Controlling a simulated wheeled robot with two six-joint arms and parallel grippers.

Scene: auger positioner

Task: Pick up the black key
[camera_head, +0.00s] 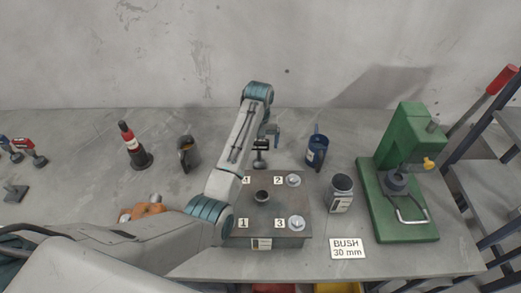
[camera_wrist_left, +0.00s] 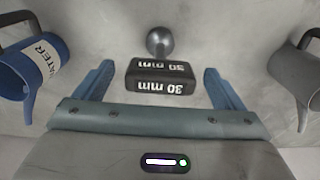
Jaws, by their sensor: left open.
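The black key (camera_wrist_left: 161,78) appears to be the black block with white "30 mm" lettering in the left wrist view. A grey round knob (camera_wrist_left: 160,42) shows just beyond it. In the head view the black key (camera_head: 260,145) is small and partly hidden by my left arm. My left gripper (camera_head: 267,138) is open above the bench, at the key. In the left wrist view its two blue fingers (camera_wrist_left: 158,69) stand on either side of the block, with a gap on each side. I cannot tell their height relative to it. My right gripper is not in view.
A blue jug (camera_head: 317,150) stands right of the key and a grey jug (camera_head: 188,153) left. A numbered plate (camera_head: 265,215) lies in front, with a jar (camera_head: 341,193) beside it. A green press (camera_head: 400,150) and a "BUSH 30 mm" sign (camera_head: 347,248) are at right.

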